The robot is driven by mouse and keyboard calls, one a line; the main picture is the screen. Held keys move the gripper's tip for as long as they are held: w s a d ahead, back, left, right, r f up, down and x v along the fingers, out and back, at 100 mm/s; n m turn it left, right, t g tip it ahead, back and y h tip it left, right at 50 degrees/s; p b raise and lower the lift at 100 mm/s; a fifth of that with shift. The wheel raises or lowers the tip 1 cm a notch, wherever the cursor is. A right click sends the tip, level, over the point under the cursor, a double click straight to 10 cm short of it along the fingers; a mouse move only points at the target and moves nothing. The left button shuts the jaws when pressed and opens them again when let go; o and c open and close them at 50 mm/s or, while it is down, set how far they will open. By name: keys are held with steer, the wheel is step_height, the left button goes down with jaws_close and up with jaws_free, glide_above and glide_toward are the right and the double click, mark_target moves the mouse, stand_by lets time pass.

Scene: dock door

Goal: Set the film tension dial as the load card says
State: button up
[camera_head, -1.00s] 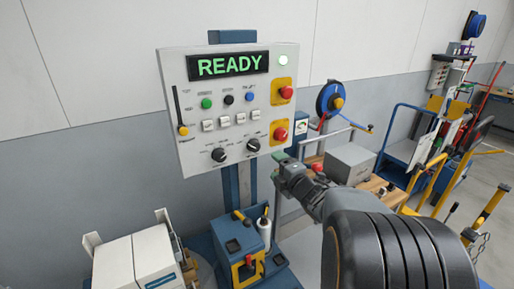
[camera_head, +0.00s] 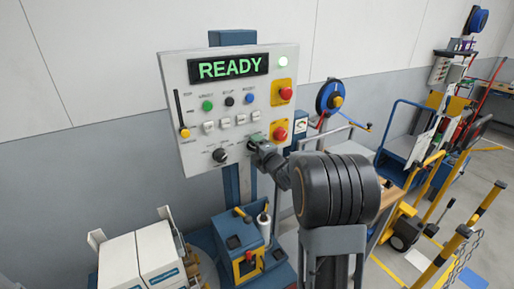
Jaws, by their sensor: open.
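The control panel (camera_head: 188,75) is a light grey box on a blue post, with a display reading READY in green. Two black dials sit along its bottom edge. The left dial (camera_head: 219,155) is in plain view. The right dial is mostly hidden behind my gripper (camera_head: 256,142), which is open at the panel's lower right. I cannot tell whether the jaws touch or surround that dial. The dial labels are too small to read, so I cannot tell which is film tension. I cannot make out a load card.
A slider lever (camera_head: 183,132) is on the panel's left, with coloured buttons and white switches between. White cartons (camera_head: 140,259) and a blue-and-yellow machine (camera_head: 243,254) stand below. Carts and yellow posts are at right.

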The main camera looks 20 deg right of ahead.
steer(key=c, duration=0.9)
steer(key=shift+f+m+b, duration=0.1)
steer(key=shift+m+b, duration=0.85)
steer(key=shift+m, duration=7.05)
